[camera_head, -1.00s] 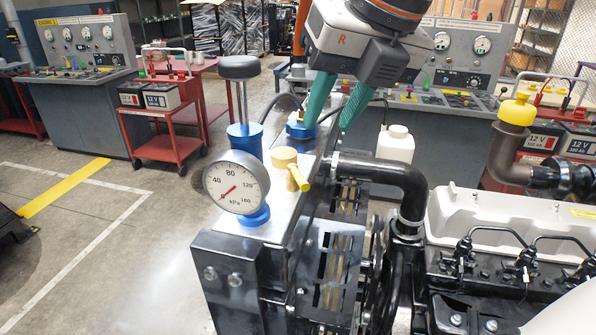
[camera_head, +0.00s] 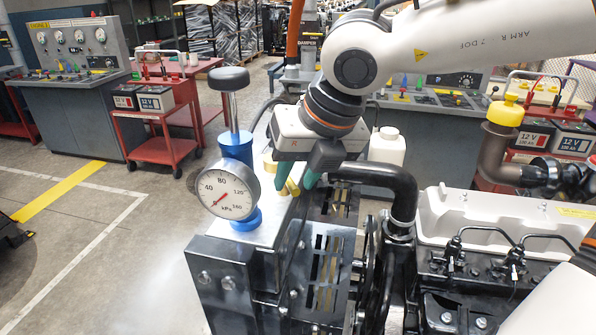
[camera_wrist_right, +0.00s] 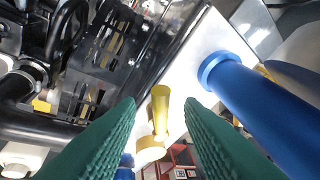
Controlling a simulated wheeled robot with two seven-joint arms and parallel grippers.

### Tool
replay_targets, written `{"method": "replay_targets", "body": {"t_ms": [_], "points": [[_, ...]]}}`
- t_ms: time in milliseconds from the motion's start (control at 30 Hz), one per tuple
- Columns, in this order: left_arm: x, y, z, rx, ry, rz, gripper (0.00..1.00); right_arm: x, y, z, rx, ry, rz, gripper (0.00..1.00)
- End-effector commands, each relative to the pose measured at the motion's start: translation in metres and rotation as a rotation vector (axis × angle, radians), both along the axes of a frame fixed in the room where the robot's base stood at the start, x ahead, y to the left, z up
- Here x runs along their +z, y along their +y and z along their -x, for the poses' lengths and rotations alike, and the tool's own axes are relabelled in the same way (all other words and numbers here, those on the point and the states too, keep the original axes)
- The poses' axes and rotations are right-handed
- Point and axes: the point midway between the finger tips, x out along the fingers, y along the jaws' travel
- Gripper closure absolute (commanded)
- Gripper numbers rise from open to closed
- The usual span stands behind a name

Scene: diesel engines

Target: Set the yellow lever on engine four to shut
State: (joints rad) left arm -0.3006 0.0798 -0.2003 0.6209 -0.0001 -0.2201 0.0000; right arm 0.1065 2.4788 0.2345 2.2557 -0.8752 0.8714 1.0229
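The yellow lever (camera_head: 291,188) sits on a brass-coloured valve body on top of the metal stand at the engine's front. It is partly hidden by my right gripper in the head view. In the right wrist view the lever (camera_wrist_right: 160,108) lies between the two green fingers, with a visible gap on both sides. My right gripper (camera_wrist_right: 160,112) is open around the lever; the head view also shows it (camera_head: 297,186) pointing down over the valve. My left gripper is not in view.
A pressure gauge (camera_head: 228,191) and a blue pump cylinder (camera_head: 236,148) with a black knob stand close left of the valve. A thick black pipe (camera_head: 385,178) curves just right of the gripper. A white bottle (camera_head: 387,146) stands behind. Open floor lies left.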

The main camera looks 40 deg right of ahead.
Motion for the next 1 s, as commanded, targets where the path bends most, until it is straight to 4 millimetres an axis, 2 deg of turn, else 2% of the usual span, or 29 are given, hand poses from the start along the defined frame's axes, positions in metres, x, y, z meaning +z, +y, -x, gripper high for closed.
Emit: {"method": "replay_targets", "body": {"t_ms": [33, 200, 633, 1000], "points": [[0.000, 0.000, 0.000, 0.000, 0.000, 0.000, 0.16, 0.000, 0.000, 0.000, 0.000, 0.000, 0.000, 0.72], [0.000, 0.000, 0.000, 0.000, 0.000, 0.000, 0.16, 0.000, 0.000, 0.000, 0.000, 0.000, 0.000, 1.00], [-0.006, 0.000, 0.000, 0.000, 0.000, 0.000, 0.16, -0.001, -0.003, 0.000, 0.062, -0.001, -0.006, 1.00], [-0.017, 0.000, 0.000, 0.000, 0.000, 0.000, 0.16, 0.000, -0.017, 0.000, 0.345, -0.002, -0.009, 1.00]]}}
